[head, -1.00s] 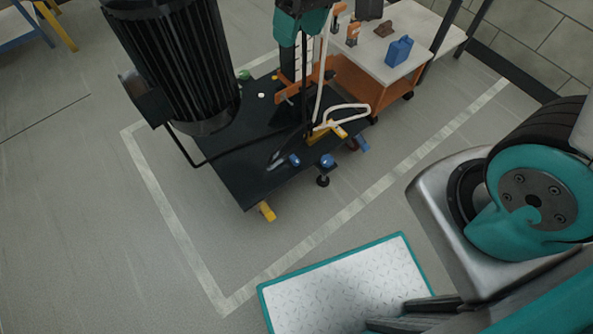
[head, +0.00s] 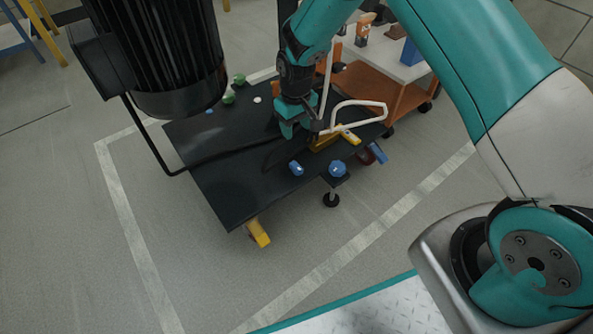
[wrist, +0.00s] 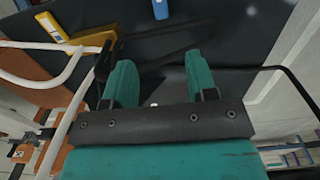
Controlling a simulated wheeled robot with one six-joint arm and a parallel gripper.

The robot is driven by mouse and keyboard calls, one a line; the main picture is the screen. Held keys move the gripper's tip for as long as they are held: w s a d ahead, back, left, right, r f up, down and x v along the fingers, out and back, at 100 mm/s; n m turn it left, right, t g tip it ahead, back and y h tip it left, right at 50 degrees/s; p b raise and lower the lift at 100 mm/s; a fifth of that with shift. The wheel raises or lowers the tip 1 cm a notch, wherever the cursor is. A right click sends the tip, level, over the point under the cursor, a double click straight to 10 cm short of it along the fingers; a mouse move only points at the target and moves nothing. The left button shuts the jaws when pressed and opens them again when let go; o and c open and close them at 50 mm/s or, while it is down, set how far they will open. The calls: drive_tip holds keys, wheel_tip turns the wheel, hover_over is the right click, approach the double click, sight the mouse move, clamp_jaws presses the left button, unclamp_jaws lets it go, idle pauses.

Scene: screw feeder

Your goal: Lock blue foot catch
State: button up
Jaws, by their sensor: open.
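A blue foot catch (head: 378,152) sticks out at the right edge of the dark base plate (head: 225,195), beside a dark red wheel. Its exact tilt is too small to tell. My gripper (head: 302,132) is low over the plate, to the left of the catch and apart from it. In the wrist view my gripper (wrist: 160,75) has two teal fingers spread apart with nothing between them. A blue piece (wrist: 160,9) shows at the top of that view; I cannot tell which blue part it is.
A yellow foot catch (head: 259,233) sits at the plate's front corner. Two blue knobs (head: 296,168) (head: 337,168) are near its front right edge. A white bent tube handle (head: 362,103) and a yellow bracket (head: 325,143) stand close to my gripper. A black ribbed cylinder (head: 165,55) looms left.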

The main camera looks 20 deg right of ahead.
sight(296, 165)
wheel_tip(296, 165, down, 16)
drive_tip(key=b, duration=0.8)
drive_tip(key=c, duration=0.9)
